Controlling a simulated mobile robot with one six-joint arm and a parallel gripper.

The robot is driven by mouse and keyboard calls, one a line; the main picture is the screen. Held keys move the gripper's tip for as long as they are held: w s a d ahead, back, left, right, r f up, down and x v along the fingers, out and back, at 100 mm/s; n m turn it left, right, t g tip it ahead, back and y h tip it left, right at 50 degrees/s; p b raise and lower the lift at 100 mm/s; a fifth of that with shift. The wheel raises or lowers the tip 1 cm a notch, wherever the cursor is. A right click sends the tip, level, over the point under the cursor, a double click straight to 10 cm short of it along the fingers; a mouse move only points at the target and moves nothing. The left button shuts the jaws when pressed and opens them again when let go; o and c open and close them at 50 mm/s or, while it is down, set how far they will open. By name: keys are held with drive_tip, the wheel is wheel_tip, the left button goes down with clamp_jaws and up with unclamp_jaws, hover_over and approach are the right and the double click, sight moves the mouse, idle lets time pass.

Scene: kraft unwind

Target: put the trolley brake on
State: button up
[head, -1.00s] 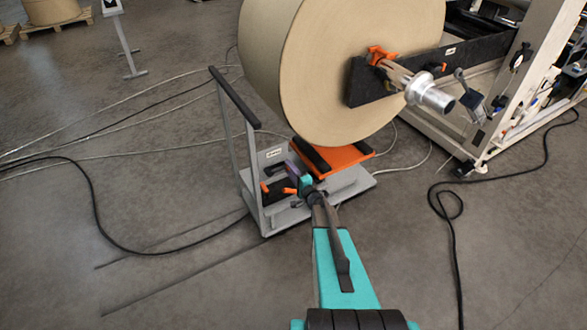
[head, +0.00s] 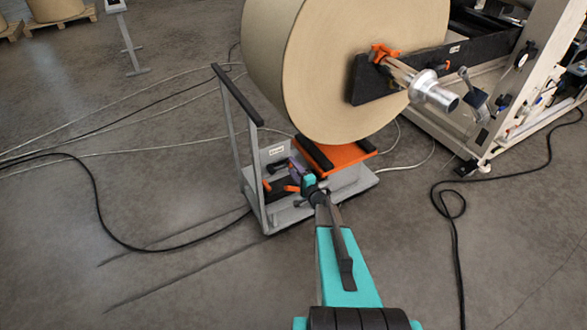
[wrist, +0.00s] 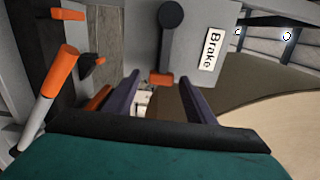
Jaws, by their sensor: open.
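The grey trolley (head: 262,218) stands on the floor under the big paper roll, with its upright handle at the left. In the wrist view a white label reading "Brake" (wrist: 211,48) is on a grey plate. Beside it is a black lever (wrist: 167,50) with a round pivot and an orange end (wrist: 161,80). My gripper (head: 294,174) is over the trolley deck. In the wrist view its two purple fingers (wrist: 160,86) are apart, and the lever's orange end shows between their tips. Whether they touch it I cannot tell.
Another orange-tipped lever (wrist: 62,68) and a small orange-and-black part (wrist: 87,64) lie left of my fingers. The paper roll (head: 335,70) hangs close above the trolley's orange cradle (head: 350,156). Cables (head: 95,205) cross the floor left and right. The front floor is mostly clear.

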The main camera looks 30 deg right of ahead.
drive_tip(key=s+a+b, duration=0.1)
drive_tip(key=s+b, duration=0.2)
drive_tip(key=s, duration=1)
idle(0.6)
